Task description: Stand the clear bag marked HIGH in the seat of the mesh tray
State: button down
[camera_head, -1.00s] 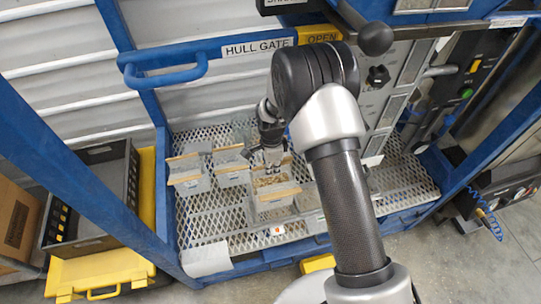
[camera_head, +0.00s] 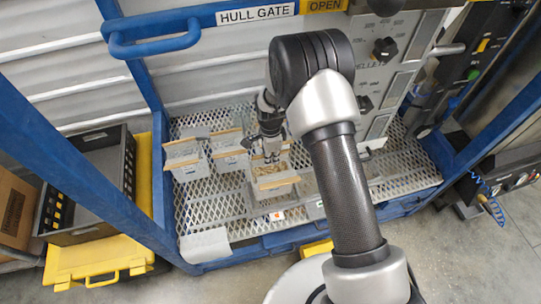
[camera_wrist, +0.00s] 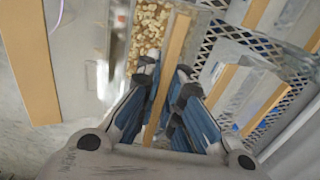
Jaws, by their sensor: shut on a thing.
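My gripper (camera_head: 271,155) is shut on the wooden top strip (camera_wrist: 166,80) of a clear bag (camera_head: 272,181) holding pale tan bits. The bag hangs upright over the mesh tray (camera_head: 215,212); I cannot tell whether its base touches the mesh. Its contents (camera_wrist: 150,35) also show in the wrist view, beside the strip between my fingers. Two other clear bags with wooden strips stand to its left, a left one (camera_head: 186,164) and a middle one (camera_head: 229,158). No marking HIGH is readable on any bag, and I cannot make out the seat.
A blue frame (camera_head: 75,150) surrounds the tray, with a HULL GATE sign (camera_head: 255,14) above. A control panel (camera_head: 385,90) rises at the tray's right. A grey crate (camera_head: 90,190) and yellow case (camera_head: 95,262) stand left, outside the frame. Bare mesh lies at the front left.

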jog(key=shift+w+f+b, duration=0.1)
jog(key=shift+f+b, duration=1.55)
jog(key=shift+f, duration=0.9)
jog(key=shift+a+f, duration=0.1)
jog(key=shift+f, duration=0.45)
jog(key=c, duration=1.7)
grip_release()
jog(key=shift+f, duration=0.1)
notch_tip(320, 180, up, 12)
jog(key=shift+r, duration=0.1)
